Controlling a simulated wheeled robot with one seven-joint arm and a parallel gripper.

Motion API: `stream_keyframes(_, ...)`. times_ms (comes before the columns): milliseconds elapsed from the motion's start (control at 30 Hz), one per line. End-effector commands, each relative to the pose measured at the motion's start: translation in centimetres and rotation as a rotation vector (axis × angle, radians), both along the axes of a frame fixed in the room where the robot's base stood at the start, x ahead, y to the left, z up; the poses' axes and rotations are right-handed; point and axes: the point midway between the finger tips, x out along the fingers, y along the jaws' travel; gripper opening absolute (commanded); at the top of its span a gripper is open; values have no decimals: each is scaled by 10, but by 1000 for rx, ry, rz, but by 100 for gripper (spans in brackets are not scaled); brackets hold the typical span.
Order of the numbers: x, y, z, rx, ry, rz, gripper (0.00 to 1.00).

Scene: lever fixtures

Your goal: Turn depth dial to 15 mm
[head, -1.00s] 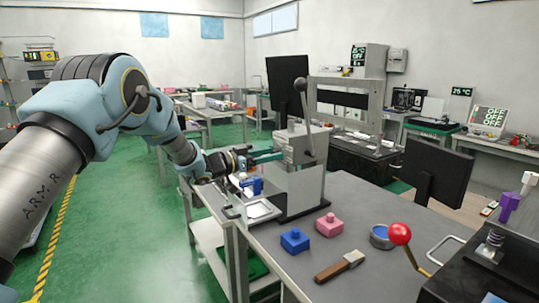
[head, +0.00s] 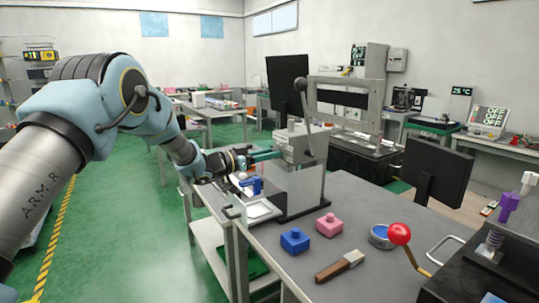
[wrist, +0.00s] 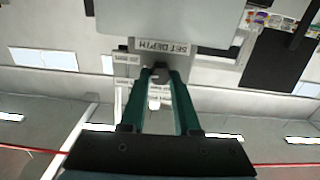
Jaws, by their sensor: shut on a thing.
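The grey press head (head: 300,146), with a lever on its side, stands on the bench beyond my gripper. In the wrist view, a "SET DEPTH" label (wrist: 162,48) sits on the fixture above a small dark dial (wrist: 158,69). My gripper (wrist: 159,72) has its green fingers shut on the dial, their tips meeting around it. The gripper also shows in the head view (head: 268,154), reaching to the left face of the press head. Small scale labels (wrist: 127,60) lie beside the dial, too small to read. The fingers hide most of the dial, and its setting cannot be read.
A blue block (head: 294,240) and a pink block (head: 328,225) lie on the grey bench (head: 285,273), with a wooden-handled tool (head: 338,266) in front. A red-knobbed lever (head: 400,234) stands at right. A blue-and-white part sits below my gripper.

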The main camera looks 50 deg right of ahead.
Motion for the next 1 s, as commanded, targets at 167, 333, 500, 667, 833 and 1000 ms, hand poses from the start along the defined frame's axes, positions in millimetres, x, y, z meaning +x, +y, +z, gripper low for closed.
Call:
stream_keyframes(167,1,0,2,29,78,1,0)
stream_keyframes(333,2,0,2,76,197,2,0)
stream_keyframes(500,3,0,2,129,335,1,0)
stream_keyframes(667,3,0,2,177,456,2,0)
stream_keyframes(833,3,0,1,219,564,2,0)
stream_keyframes(1000,3,-1,0,249,641,1,0)
